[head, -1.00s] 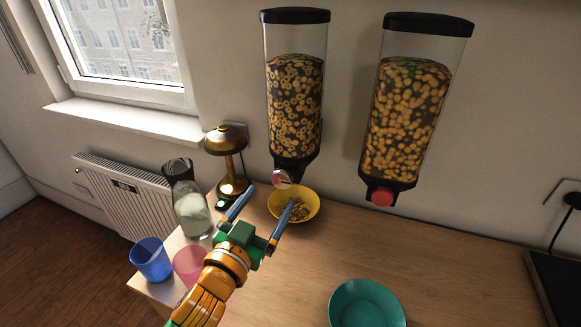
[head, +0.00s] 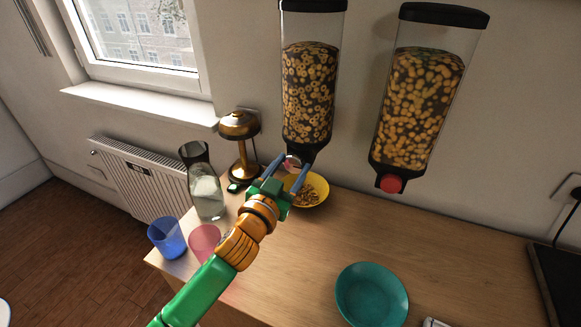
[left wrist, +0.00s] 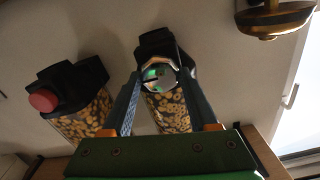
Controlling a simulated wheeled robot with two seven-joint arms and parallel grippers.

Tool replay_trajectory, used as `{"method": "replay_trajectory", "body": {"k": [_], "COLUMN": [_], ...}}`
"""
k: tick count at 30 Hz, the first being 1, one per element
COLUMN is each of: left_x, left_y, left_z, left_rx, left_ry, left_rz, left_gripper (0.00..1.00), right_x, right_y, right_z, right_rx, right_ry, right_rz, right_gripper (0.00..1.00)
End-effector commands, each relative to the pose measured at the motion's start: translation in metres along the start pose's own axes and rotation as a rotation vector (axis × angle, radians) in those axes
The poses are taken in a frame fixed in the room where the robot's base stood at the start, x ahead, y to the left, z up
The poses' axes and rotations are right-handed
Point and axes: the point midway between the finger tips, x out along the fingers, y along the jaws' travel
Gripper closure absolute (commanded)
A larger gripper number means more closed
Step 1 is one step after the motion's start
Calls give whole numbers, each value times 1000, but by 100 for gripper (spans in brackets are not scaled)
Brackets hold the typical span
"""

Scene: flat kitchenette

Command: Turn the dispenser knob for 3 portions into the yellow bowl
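The cereal-ring dispenser (head: 308,95) hangs on the wall, and its silver knob (head: 292,161) faces me at the bottom. The knob also shows in the left wrist view (left wrist: 158,76), between the two fingers. The yellow bowl (head: 322,189) stands on the counter under this dispenser and holds some cereal; my gripper hides its left part. My left gripper (head: 292,166) is open, one finger on each side of the knob; I cannot tell whether they touch it. My right gripper is not in view.
A second dispenser (head: 420,105) with a red knob hangs to the right. A carafe (head: 206,190), a brass lamp (head: 240,126), a blue cup (head: 167,238) and a pink cup (head: 204,242) stand left.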

Motion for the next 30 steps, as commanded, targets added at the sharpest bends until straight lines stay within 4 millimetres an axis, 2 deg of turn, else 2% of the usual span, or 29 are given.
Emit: {"method": "replay_trajectory", "body": {"k": [1, 3, 4, 14, 30], "left_x": [0, 0, 0, 0, 0], "left_y": [0, 0, 0, 0, 0], "left_z": [0, 0, 0, -1, -2], "left_rx": [0, 0, 0, 69, 534], "left_ry": [-1, -1, -1, -2, -1], "left_rz": [0, -1, -1, 0, 0], "left_gripper": [75, 94, 96, 96, 96], "right_x": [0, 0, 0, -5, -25], "right_y": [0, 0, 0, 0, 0], "right_z": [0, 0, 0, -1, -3], "right_rx": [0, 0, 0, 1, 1], "right_ry": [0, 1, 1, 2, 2], "right_rz": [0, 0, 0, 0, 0], "right_gripper": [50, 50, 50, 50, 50]}}
